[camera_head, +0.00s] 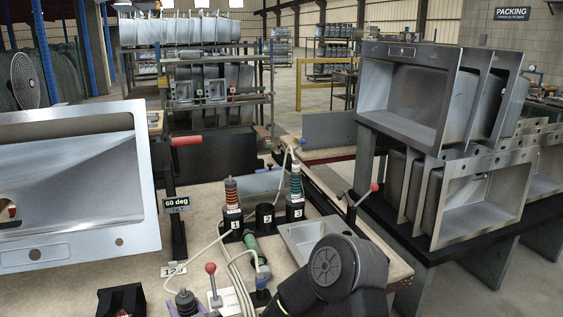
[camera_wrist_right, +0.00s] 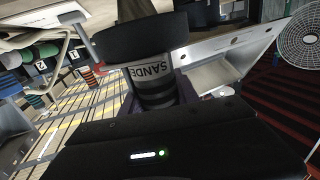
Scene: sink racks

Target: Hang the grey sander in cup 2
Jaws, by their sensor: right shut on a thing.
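The grey sander (camera_wrist_right: 152,72), with a "SANDE" label on its dark body, is in my right gripper (camera_wrist_right: 155,98) in the right wrist view. Purple pads close on it from both sides. In the head view a grey-topped piece between purple pads, likely the sander (camera_head: 184,299), shows at the bottom edge, left of my black right wrist. Cup 2 (camera_head: 265,217) is a black holder, empty, between cup 1 (camera_head: 231,223) and cup 3 (camera_head: 296,212). The held sander is nearer to me than the cups and apart from them. My left gripper is out of view.
A green tool (camera_head: 251,245) and pale cables lie in front. A red-knobbed lever (camera_head: 211,270) stands near the sander. A large steel sink (camera_head: 75,245) fills the left.

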